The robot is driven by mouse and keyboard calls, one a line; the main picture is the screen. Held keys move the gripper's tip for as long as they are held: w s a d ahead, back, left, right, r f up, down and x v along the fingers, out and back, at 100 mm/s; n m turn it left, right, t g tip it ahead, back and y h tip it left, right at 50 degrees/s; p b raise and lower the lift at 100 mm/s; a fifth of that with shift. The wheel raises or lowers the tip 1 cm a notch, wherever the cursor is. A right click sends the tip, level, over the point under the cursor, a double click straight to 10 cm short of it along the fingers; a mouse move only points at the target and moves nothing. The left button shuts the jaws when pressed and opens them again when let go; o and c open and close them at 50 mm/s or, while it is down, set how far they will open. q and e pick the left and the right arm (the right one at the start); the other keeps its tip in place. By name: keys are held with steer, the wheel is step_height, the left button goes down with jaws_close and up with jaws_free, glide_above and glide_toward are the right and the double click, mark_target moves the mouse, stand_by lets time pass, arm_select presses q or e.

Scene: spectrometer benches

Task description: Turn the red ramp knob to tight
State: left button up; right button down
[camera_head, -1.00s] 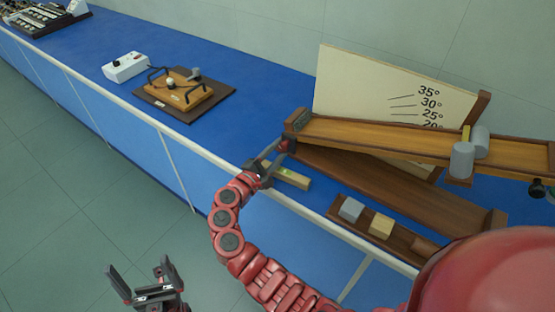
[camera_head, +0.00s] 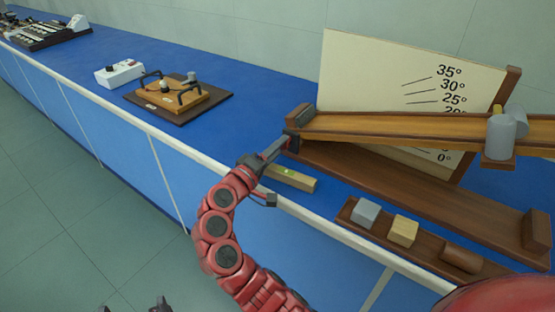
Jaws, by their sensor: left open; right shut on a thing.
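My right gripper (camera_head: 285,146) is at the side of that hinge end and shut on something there. This is where the red ramp knob sits, but the fingers hide it, so its setting cannot be read. My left gripper (camera_head: 135,308) is open and empty, low at the bottom edge, with only its fingertips in view.
An angle board (camera_head: 370,80) stands behind the ramp, and a grey cylinder (camera_head: 500,138) is on it. A spirit level (camera_head: 290,179) lies just under my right wrist. A tray (camera_head: 350,212) with blocks is at the front edge. A wooden apparatus (camera_head: 195,108) stands left.

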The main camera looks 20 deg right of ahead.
steer(key=shift+f+m+b, duration=0.15)
steer(key=shift+m+b, duration=0.65)
steer(key=shift+b, duration=0.05)
steer(key=shift+c, duration=2.3)
jaws_free()
